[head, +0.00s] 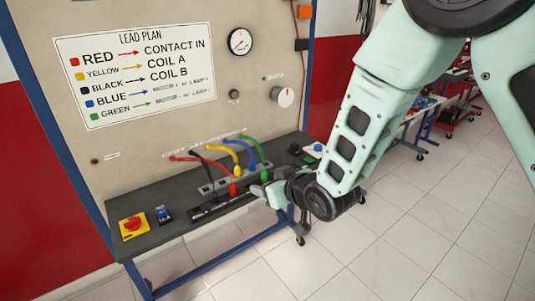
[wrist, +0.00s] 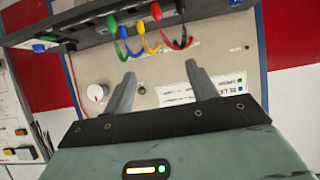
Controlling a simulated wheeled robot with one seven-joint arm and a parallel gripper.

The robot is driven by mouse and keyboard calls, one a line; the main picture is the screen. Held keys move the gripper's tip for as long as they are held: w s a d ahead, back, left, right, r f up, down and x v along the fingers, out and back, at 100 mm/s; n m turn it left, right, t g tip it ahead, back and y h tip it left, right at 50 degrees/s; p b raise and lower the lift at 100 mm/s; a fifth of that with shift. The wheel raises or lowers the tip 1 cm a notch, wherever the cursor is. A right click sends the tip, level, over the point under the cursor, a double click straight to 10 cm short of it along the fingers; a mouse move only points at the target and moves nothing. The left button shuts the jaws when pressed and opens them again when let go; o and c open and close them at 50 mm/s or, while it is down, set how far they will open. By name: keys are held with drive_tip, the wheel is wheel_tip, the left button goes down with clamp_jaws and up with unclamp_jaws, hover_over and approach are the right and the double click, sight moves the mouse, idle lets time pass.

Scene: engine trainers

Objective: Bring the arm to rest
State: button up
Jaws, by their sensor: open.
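My gripper (wrist: 162,95) is open in the wrist view, with its two grey fingers apart and nothing between them. In the head view my mint-green arm reaches down from the upper right, and its end is in front of the trainer's dark shelf (head: 180,232), close to the coloured leads. The gripper's fingers are hard to make out there. The red lead (head: 232,187), black lead (head: 200,156), yellow lead (head: 238,170), blue lead (head: 240,144) and green lead (head: 264,162) arch over the shelf, and they also show upside down at the top of the wrist view.
The lead plan sign (head: 135,70) is on the upright panel, with a gauge (head: 240,41) and a knob (head: 282,96) to its right. A red knob on a yellow base (head: 132,226) sits at the shelf's left. Tiled floor (head: 400,240) is clear at the right; other benches stand behind.

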drive_tip(key=s+d+r+g+h+b, duration=0.1)
drive_tip(key=s+d+g+h, duration=0.1)
drive_tip(key=s, duration=0.8)
drive_tip(key=s+d+r+g+h+b, duration=0.1)
drive_tip(key=s+d+g, duration=0.3)
drive_tip(key=s, duration=0.6)
drive_tip(key=s+d+r+g+h+b, duration=0.1)
drive_tip(key=s+d+g+h+b, duration=0.1)
drive_tip(key=s+d, duration=0.4)
drive_tip(key=s+g+h, duration=0.1)
drive_tip(key=s+g, duration=0.1)
drive_tip(key=s, duration=0.2)
drive_tip(key=shift+s+r+n+b, duration=0.15)
drive_tip(key=shift+r+n+b, duration=0.25)
